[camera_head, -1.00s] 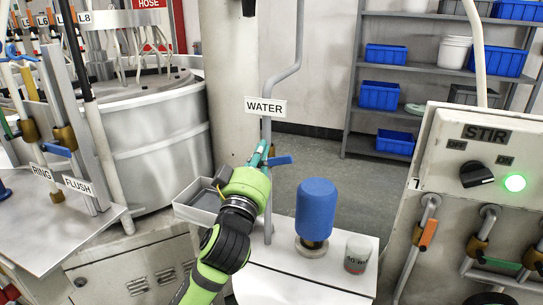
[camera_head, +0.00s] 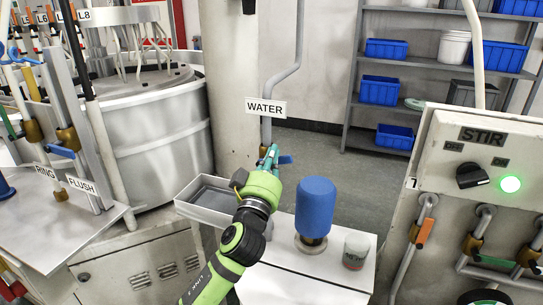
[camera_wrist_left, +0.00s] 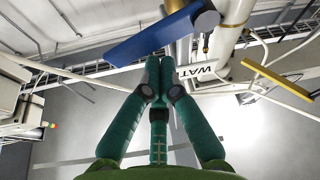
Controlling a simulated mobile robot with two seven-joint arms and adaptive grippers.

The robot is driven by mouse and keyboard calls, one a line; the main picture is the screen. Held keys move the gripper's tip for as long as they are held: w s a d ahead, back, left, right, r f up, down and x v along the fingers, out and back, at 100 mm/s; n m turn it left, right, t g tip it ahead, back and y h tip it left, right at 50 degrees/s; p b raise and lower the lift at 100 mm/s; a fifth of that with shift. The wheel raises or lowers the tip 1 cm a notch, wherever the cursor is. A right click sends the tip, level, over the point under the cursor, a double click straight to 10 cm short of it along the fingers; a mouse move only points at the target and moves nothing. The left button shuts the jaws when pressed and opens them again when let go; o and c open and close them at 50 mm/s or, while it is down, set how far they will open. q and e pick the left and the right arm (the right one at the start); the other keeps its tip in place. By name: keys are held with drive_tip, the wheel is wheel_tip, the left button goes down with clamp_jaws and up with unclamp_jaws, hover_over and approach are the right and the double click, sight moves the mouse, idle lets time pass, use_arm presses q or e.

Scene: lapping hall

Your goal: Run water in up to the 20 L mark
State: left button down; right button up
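The WATER sign (camera_head: 265,107) hangs on a grey pipe (camera_head: 287,80) in front of a pale column. Below it, a blue valve handle (camera_head: 286,159) shows just right of my left gripper (camera_head: 270,156). In the left wrist view the blue handle (camera_wrist_left: 150,35) lies just beyond the fingertips, beside a brass and grey valve body (camera_wrist_left: 207,22). The green fingers (camera_wrist_left: 160,62) meet at their tips with nothing seen between them. I cannot tell whether they touch the handle. No 20 L mark or water level can be made out. My right gripper is out of view.
A blue container (camera_head: 315,208) and a small cup (camera_head: 356,250) stand on the white top (camera_head: 300,272). A shallow grey tray (camera_head: 215,198) lies left of my arm. The STIR panel (camera_head: 482,160), with a lit green button, is at right. RING and FLUSH valves stand at left.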

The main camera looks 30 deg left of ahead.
use_arm(q)
drive_tip(key=shift+w+d+f+m+t+h+b, duration=0.15)
drive_tip(key=shift+d+f+m+h, duration=0.2)
drive_tip(key=shift+m, duration=0.6)
drive_tip(key=shift+s+f+m+t+h+b, duration=0.15)
drive_tip(key=shift+m+h, duration=0.3)
drive_tip(key=shift+m, duration=0.55)
drive_tip(key=shift+w+d+f+m+t+h+b, duration=0.1)
drive_tip(key=shift+d+f+m+t+h+b, duration=0.2)
drive_tip(key=shift+m, duration=0.65)
drive_tip(key=shift+a, duration=0.1)
